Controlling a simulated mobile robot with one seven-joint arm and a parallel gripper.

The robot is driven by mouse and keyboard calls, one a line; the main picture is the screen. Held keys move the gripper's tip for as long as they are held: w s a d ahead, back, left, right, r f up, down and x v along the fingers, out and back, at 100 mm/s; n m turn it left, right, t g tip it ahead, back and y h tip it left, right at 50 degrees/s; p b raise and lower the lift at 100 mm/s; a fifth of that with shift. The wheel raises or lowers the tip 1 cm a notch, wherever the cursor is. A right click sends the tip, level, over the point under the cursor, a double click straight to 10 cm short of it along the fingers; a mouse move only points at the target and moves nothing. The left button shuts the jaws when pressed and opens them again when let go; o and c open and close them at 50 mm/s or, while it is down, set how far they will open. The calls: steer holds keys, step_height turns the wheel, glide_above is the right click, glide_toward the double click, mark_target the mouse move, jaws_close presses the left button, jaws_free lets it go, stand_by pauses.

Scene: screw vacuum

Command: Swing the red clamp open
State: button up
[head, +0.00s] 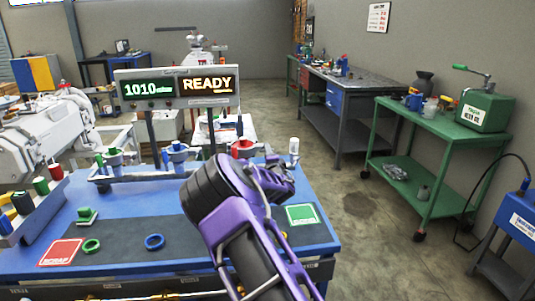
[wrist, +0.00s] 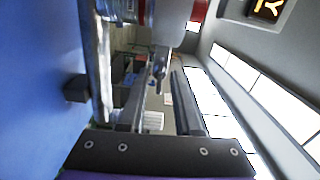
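The red clamp (head: 243,148) is on the fixture at the back of the blue bench, just beyond my arm in the head view. In the wrist view, red parts (wrist: 199,10) show at the top edge, beside a pale cylindrical body. My gripper (head: 282,178) is above the bench's right part, close to the clamp, and is partly hidden by my purple wrist. In the wrist view my gripper (wrist: 158,90) has its two fingers apart, with no object held between them. A thin metal piece (wrist: 159,68) shows beyond the gap; whether it belongs to the clamp I cannot tell.
A blue clamp (head: 177,151) and a green clamp (head: 115,156) stand along the fixture to the left. A display reading READY (head: 207,84) rises behind.

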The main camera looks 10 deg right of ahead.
jaws_close()
stand_by(1.1)
